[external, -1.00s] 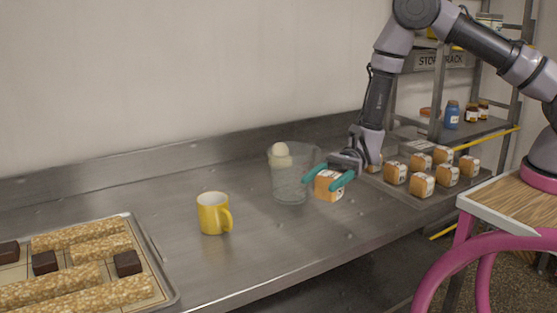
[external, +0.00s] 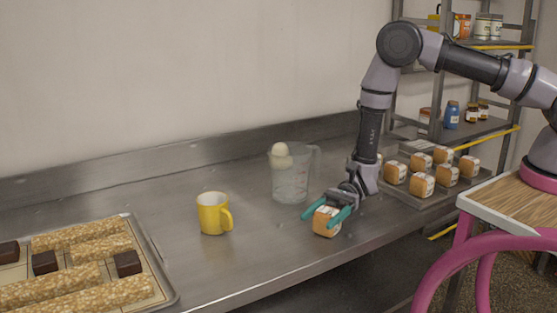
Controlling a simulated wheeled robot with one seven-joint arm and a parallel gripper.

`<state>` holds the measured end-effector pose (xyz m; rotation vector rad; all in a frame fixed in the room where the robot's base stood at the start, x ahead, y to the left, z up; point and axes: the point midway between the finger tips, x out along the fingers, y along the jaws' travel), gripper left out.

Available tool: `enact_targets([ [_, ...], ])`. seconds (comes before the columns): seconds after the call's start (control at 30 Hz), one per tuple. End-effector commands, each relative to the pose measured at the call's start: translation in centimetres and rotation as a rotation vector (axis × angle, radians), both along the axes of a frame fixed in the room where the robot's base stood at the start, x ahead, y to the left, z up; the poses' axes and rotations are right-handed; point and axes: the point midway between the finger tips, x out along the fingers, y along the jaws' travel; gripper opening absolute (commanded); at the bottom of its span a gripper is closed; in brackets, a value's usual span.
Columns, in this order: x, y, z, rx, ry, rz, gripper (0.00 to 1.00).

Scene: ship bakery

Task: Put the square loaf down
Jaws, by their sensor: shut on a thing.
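The square loaf (external: 326,222) is a small orange-brown block with a white label. It is between the teal fingers of my gripper (external: 327,214), which is shut on it. The loaf is at or just above the steel counter (external: 265,243), near its front edge; I cannot tell whether it touches. It is in front of and to the right of the clear measuring jug.
The clear jug (external: 290,182) holds pale round items at its top. A yellow mug (external: 213,214) stands to the left. A tray (external: 168,290) of seeded bars and dark blocks is at far left. Several similar loaves (external: 422,185) sit on a tray at right. Bare counter lies between mug and loaf.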

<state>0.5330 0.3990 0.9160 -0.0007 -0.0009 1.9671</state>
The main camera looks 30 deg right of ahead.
Motion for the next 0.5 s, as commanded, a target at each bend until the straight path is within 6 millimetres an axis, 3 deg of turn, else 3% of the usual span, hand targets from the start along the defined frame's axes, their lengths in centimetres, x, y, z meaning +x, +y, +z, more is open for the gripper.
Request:
enact_targets([
  [0.43, -0.1, 0.0, -1.3, -0.002, 0.004, 0.000, 0.13],
  [0.47, -0.1, 0.0, -1.3, -0.002, 0.004, 0.000, 0.81],
  [0.5, -0.1, 0.0, -1.3, -0.002, 0.004, 0.000, 0.96],
])
